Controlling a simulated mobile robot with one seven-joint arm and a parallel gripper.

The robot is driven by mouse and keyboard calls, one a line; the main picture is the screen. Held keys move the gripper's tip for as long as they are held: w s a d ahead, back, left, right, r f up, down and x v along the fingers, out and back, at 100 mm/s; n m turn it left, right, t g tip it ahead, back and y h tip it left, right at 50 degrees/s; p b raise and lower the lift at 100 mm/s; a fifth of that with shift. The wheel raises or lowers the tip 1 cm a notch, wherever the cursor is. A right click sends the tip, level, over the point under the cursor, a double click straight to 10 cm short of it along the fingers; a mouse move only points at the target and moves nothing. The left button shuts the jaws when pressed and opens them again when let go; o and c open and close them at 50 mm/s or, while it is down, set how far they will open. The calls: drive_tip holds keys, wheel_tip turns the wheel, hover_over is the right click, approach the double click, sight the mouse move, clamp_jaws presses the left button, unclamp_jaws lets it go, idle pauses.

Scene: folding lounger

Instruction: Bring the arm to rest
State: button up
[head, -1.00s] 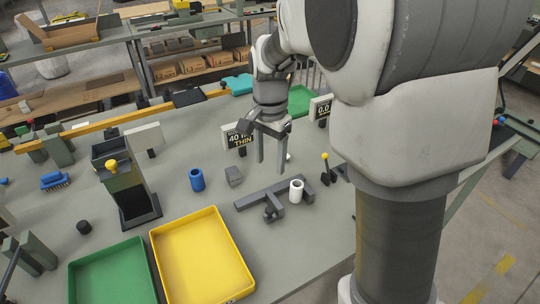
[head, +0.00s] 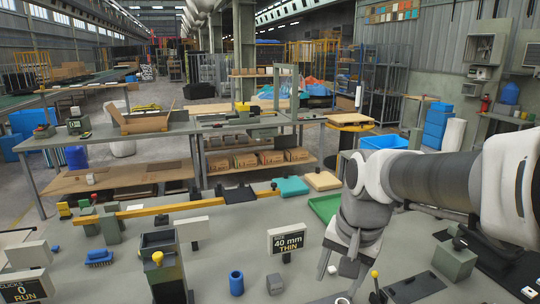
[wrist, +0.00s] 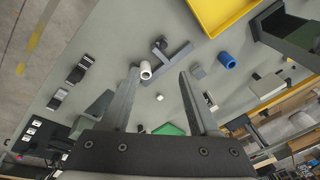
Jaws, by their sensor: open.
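My gripper (head: 336,264) hangs over the right part of the grey bench (head: 215,262) in the head view, fingers pointing down. In the wrist view my gripper (wrist: 159,74) has its fingers well apart with nothing held between them. Beyond the fingers, a white cylinder (wrist: 146,70) stands at a dark grey T-shaped fixture (wrist: 175,59). In the head view, only the top of the white cylinder (head: 342,300) shows at the bottom edge. My arm reaches in from the right of the head view.
A blue cylinder (head: 236,283) and a grey block (head: 275,284) stand left of my gripper. A "40 mm THIN" sign (head: 287,242) is behind them. A yellow-topped stick (head: 375,283) stands to its right. A yellow tray (wrist: 222,12) shows in the wrist view.

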drive_tip(key=s+d+r+n+t, duration=0.1)
drive_tip(key=s+n, duration=0.4)
drive_tip(key=s, duration=0.6)
drive_tip(key=shift+s+d+r+n+t+h, duration=0.15)
drive_tip(key=shift+d+r+n+t+h, duration=0.4)
drive_tip(key=shift+t, duration=0.65)
drive_tip(key=shift+a+r, duration=0.1)
drive_tip(key=shift+r, duration=0.05)
